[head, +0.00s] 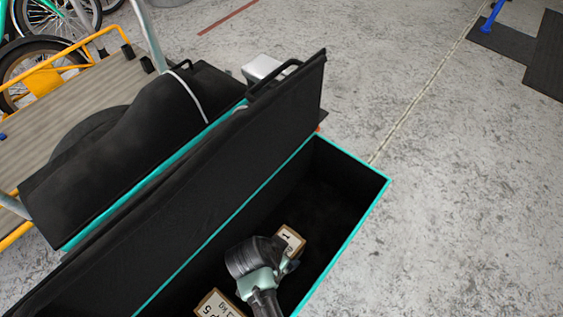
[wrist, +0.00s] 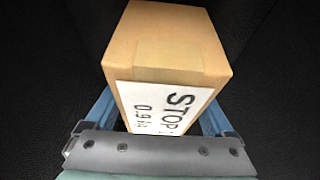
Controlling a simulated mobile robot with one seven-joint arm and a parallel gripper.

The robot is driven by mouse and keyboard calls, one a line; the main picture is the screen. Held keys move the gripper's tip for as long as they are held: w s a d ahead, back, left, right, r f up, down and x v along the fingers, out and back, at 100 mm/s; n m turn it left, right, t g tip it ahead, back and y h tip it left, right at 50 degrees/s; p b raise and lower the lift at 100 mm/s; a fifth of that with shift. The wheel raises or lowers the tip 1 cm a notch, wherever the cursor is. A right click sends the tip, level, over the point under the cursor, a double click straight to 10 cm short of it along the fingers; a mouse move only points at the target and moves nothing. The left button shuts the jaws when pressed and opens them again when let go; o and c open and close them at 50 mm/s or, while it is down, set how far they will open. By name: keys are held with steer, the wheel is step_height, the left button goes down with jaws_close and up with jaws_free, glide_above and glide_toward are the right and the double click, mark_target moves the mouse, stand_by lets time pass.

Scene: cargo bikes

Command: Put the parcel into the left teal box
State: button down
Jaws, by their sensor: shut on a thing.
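A brown cardboard parcel (head: 291,240) with a white label is between the fingers of my gripper (head: 284,262). In the wrist view the parcel (wrist: 165,50) fills the middle, and its label reads "STOP" and "0.9", with the rest cut off. Blue fingers press on both its sides. My gripper and the parcel are inside an open, black-lined box with a teal rim (head: 352,166). I cannot tell whether the parcel touches the box floor. A second teal-edged box (head: 150,187) lies to the left, behind a raised black lid (head: 215,175).
Another labelled parcel (head: 214,304) lies in the open box, left of my gripper. The raised lid stands along the box's left side. A bike with a yellow frame (head: 42,82) is at upper left.

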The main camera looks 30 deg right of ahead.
steer(key=shift+w+f, duration=0.15)
steer(key=shift+f, duration=0.4)
jaws_free()
steer(key=shift+f, duration=0.2)
steer(key=shift+a+r, duration=0.1)
steer(key=shift+r, duration=0.45)
steer(key=p+v, duration=0.4)
steer(key=v, duration=0.7)
steer(key=shift+a+p, duration=0.1)
steer(key=shift+p, duration=0.2)
